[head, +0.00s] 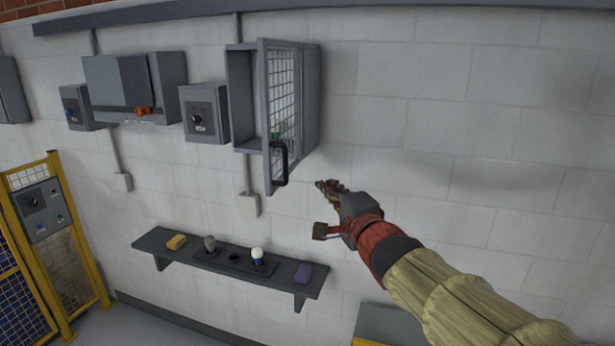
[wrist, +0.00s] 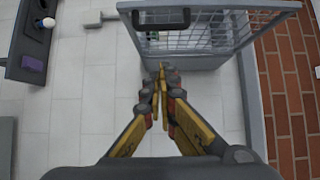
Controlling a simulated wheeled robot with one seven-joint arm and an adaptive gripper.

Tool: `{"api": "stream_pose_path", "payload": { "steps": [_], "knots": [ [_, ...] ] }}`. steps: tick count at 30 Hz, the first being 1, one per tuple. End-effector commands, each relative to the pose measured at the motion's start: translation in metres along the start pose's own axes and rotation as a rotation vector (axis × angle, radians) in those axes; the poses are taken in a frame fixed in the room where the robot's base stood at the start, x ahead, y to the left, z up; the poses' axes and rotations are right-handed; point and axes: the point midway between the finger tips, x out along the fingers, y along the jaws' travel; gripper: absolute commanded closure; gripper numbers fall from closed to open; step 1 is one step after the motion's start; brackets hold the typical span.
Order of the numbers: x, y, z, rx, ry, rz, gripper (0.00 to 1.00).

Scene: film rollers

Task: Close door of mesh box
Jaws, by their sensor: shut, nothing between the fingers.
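The grey mesh box (head: 312,95) is fixed to the wall with its mesh door (head: 284,95) standing open. The door's free edge juts out from the wall, leaving the box's left interior visible. A dark handle (head: 281,165) sits low on the door. My gripper (head: 326,187) is shut and empty, to the right of the handle and just below the box. In the wrist view my gripper's fingertips (wrist: 158,78) point toward the box, with the door frame (wrist: 230,9) and handle (wrist: 161,20) beyond them. I cannot tell whether the fingertips touch the box.
Grey control boxes (head: 205,112) hang left of the mesh box. A yellow-framed gate (head: 60,240) stands at the far left. The wall to the right is bare.

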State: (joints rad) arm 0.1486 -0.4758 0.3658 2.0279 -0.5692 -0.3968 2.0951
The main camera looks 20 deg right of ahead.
Motion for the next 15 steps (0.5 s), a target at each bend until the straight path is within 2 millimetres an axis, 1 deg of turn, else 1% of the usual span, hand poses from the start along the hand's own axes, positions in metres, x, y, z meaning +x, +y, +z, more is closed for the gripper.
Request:
{"api": "stream_pose_path", "payload": {
  "steps": [5, 15],
  "knots": [
    [0.022, 0.001, 0.000, 0.001, -0.001, 0.002, 1.00],
    [0.089, 0.000, 0.000, 0.000, 0.000, 0.003, 1.00]
  ]
}}
